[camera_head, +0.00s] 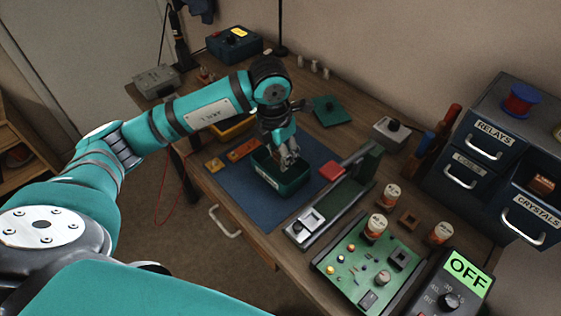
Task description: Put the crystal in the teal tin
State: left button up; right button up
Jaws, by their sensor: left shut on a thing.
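The teal tin (296,186) is an open, dark green box standing on the blue mat, in the middle of the head view. My left gripper (290,163) points down over the tin's opening, with its fingertips at about rim height. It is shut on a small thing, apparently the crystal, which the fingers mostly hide. I cannot tell whether the fingertips are inside the tin or just above it. My right gripper is not in view.
The blue mat (232,185) lies under the tin. A grey rail fixture (325,212) and a green circuit board (345,260) are to the right. White-topped cans (376,226) stand near the board. A drawer labelled CRYSTALS (537,213) is at the far right.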

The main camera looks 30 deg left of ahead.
pick_arm(q)
notch_tip(320, 180, down, 3)
jog(key=shift+f, duration=0.15)
jog(key=shift+f, duration=0.1)
jog(key=shift+f, duration=0.15)
jog(key=o, duration=1)
jog(key=shift+o, duration=0.2)
